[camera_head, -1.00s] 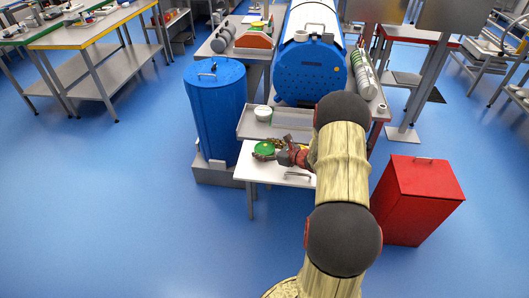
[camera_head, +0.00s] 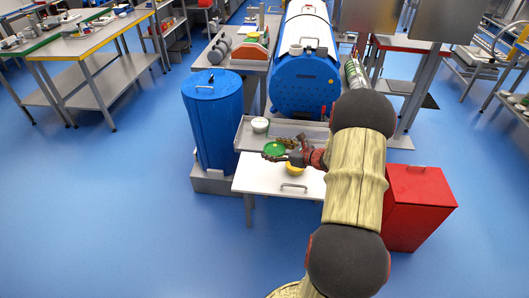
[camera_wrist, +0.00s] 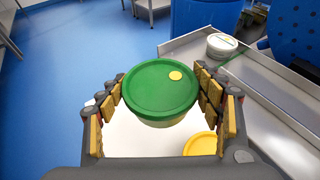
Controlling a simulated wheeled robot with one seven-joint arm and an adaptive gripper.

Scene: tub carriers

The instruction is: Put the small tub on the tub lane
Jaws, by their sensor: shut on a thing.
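The small tub has a round green lid (camera_head: 274,149) with a yellow dot. In the wrist view the tub (camera_wrist: 160,90) sits level between the fingers of my gripper (camera_wrist: 162,84). My gripper is shut on it and appears to hold it above the white table (camera_head: 256,182). The tub lane looks to be the grey metal tray (camera_head: 244,138) behind the table; its side wall also shows in the wrist view (camera_wrist: 262,100). A white tub (camera_head: 260,125) stands at the lane's left end. The tub's underside is hidden.
A yellow tub or bowl (camera_head: 294,169) is on the white table below my gripper; it shows at the lower right in the wrist view (camera_wrist: 200,144). A blue drum (camera_head: 213,120) stands left of the lane. A big blue cylinder (camera_head: 304,85) lies behind it. A red bin (camera_head: 418,205) is at right.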

